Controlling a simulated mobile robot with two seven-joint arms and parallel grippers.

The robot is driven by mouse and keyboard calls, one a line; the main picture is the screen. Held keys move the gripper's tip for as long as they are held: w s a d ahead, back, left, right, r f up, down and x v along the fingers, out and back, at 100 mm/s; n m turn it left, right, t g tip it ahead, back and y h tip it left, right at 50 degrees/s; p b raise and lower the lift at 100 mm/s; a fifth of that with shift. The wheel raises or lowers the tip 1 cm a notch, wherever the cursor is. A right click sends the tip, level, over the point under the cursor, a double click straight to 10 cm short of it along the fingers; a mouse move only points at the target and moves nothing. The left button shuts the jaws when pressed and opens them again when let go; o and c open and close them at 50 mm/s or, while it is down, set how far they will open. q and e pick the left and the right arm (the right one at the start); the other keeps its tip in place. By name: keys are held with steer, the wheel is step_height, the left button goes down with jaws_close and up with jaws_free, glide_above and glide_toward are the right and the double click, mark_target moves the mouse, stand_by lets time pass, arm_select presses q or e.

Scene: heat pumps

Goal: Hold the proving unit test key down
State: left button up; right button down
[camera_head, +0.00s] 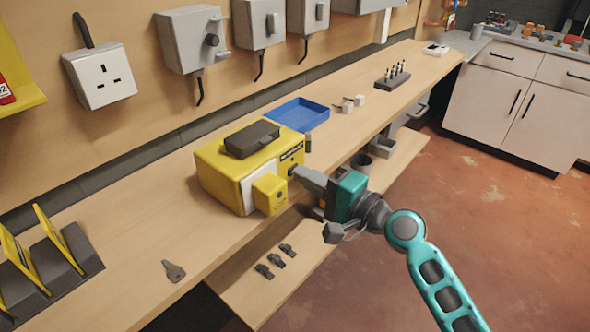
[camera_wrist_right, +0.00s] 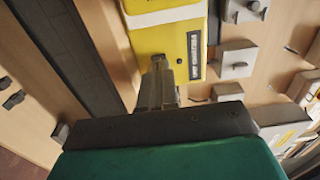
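The yellow proving unit (camera_head: 222,176) stands on the wooden bench, with a dark block on top and a smaller yellow box on its front. Its labelled yellow face (camera_wrist_right: 180,42) fills the upper middle of the right wrist view. My right gripper (camera_head: 298,172) reaches in from the right at that labelled face. In the right wrist view its fingers (camera_wrist_right: 158,68) are together, with nothing visible between them. The tips are at or very near the face beside the label; I cannot tell whether they touch or press. The test key is not clearly visible, perhaps behind the fingertips. My left gripper is out of view.
A blue tray (camera_head: 298,115) lies behind the unit. A loose grey key (camera_head: 173,271) lies on the bench at front left, near a dark rack with yellow plates (camera_head: 50,262). Grey boxes and a socket (camera_head: 101,78) hang on the wall. Small dark parts lie on the lower shelf.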

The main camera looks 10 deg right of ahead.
steer(key=shift+w+a, duration=0.2)
steer(key=shift+w, duration=0.05)
stand_by(1.8)
steer(key=shift+s, duration=0.1)
steer(key=b+v, duration=0.1)
steer(key=v, duration=0.5)
steer(key=shift+s+d, duration=0.3)
steer(key=shift+f, duration=0.1)
stand_by(0.4)
steer(key=s+d+f+n+g+h+p, duration=0.1)
steer(key=s+f+n+h, duration=0.3)
steer(key=f, duration=0.6)
steer(key=s+d+f+n+g+h+p, duration=0.1)
steer(key=s+f+n+g+h+p, duration=0.1)
steer(key=s+f+n+h, duration=0.3)
steer(key=s+f+n+p, duration=0.1)
steer(key=s+f+n, duration=0.3)
steer(key=s, duration=0.1)
steer(key=shift+s+f, duration=0.3)
steer(key=shift+f, duration=0.05)
